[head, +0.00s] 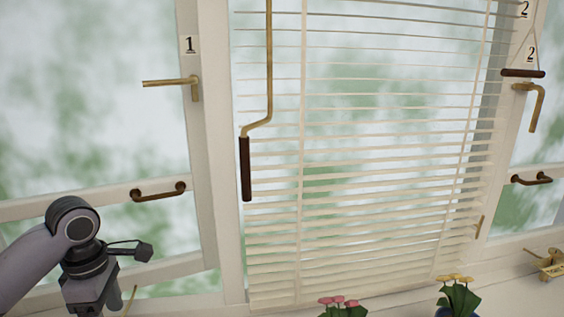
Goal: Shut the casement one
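Casement one (190,130) is the white-framed window at the left, with a "1" plate (190,44) on its stile. A brass lever handle (170,82) on the stile points left, roughly level. A brown pull handle (158,191) sits on its cross rail. Green shows under the sloping bottom rail (165,270), so the casement looks ajar there. My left gripper (92,303) is at the lower left, below and left of the pull handle, apart from it. Its fingertips are cut off by the picture's lower edge. My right gripper is out of view.
A lowered slatted blind (370,180) covers the middle window; its crank (245,165) hangs near casement one. Pink flowers (342,304) and yellow flowers (457,296) stand below it. Casement two, at right, has a brass handle (533,100) and a brown pull (531,179).

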